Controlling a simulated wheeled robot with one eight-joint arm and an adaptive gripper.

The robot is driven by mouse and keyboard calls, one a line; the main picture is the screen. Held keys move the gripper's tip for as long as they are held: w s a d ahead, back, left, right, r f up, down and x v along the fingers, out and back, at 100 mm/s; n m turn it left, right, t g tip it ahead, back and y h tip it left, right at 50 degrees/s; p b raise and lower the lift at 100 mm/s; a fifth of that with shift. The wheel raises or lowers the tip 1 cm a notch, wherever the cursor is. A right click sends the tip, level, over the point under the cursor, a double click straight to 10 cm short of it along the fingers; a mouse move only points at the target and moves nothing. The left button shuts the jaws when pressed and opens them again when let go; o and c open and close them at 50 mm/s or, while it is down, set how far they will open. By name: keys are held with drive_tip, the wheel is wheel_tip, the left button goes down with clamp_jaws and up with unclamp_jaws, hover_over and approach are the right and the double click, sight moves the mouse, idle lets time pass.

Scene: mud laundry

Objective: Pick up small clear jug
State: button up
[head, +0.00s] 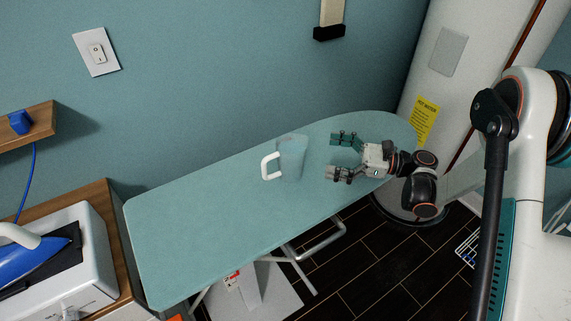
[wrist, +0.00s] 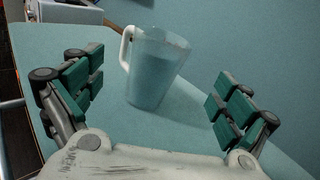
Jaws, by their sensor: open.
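The small clear jug (head: 291,158) stands upright on the teal ironing board (head: 210,205). It is see-through, with a white handle on its left side in the head view. In the wrist view the jug (wrist: 154,72) stands ahead of my gripper, between the lines of its two fingers, with the handle at upper left. My gripper (head: 341,156) is open and empty, to the right of the jug and low over the board. Its green-padded fingers (wrist: 148,95) are spread wide on either side and do not appear to touch the jug.
A blue iron (head: 38,262) rests on a white appliance at lower left, beside the board's left end. A teal wall runs close behind the board. A white cylinder with a yellow label (head: 424,122) stands at the right end. The board left of the jug is clear.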

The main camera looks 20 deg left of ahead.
drive_tip(key=b, duration=0.1)
approach(277, 144)
drive_tip(key=a+f, duration=0.1)
drive_tip(key=shift+s+a+r+b, duration=0.15)
drive_tip(key=shift+a+b, duration=0.4)
drive_tip(key=shift+a, duration=0.9)
drive_tip(key=shift+a+r+b, duration=0.15)
drive_tip(key=shift+a+b, duration=0.35)
drive_tip(key=shift+a, duration=0.95)
drive_tip(key=c, duration=2.1)
drive_tip(key=shift+c, duration=0.2)
drive_tip(key=shift+r, duration=0.15)
